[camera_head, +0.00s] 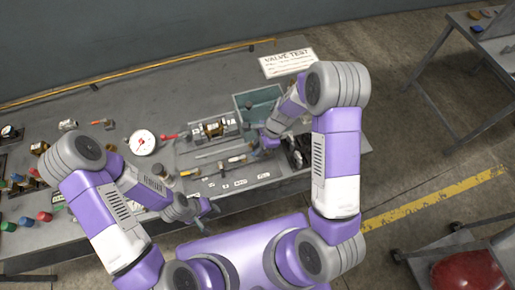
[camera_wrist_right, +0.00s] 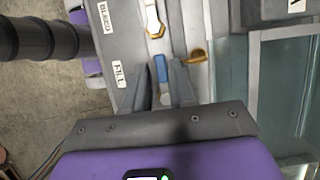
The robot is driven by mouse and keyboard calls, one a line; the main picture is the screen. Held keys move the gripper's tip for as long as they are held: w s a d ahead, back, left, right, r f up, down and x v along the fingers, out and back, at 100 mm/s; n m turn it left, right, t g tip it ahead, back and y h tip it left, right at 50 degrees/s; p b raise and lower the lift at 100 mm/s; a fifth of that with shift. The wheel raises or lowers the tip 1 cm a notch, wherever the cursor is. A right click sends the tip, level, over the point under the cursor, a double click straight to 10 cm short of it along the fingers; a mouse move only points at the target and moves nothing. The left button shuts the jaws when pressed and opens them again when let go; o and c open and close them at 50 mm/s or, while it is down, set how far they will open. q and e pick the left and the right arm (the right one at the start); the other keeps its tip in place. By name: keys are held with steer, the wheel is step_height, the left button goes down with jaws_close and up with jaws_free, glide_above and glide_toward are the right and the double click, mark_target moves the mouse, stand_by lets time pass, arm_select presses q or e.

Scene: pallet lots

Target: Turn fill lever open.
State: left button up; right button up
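A blue lever handle (camera_wrist_right: 161,68) shows in the right wrist view, close to the white FILL label (camera_wrist_right: 120,74). My right gripper (camera_wrist_right: 161,75) is open, with one finger on each side of the blue handle; I cannot tell whether they touch it. In the head view, my right gripper (camera_head: 266,139) is over the right end of the valve rig and hides the lever there. A yellow-and-white lever (camera_wrist_right: 153,20) lies near the BLEED label (camera_wrist_right: 106,18). My left gripper (camera_head: 204,209) is over the table's front edge; its fingers are too small to judge.
A teal bin (camera_head: 243,101) stands just behind my right gripper. A white dial gauge (camera_head: 142,143) and a VALVE TEST sign (camera_head: 288,63) are on the grey table (camera_head: 140,100). A brass piece (camera_wrist_right: 196,57) sits close to the right finger. Small parts crowd the table's left side.

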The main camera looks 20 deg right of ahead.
steer(key=shift+a+f, duration=0.2)
steer(key=shift+f, duration=0.25)
steer(key=shift+c, duration=0.3)
jaws_close()
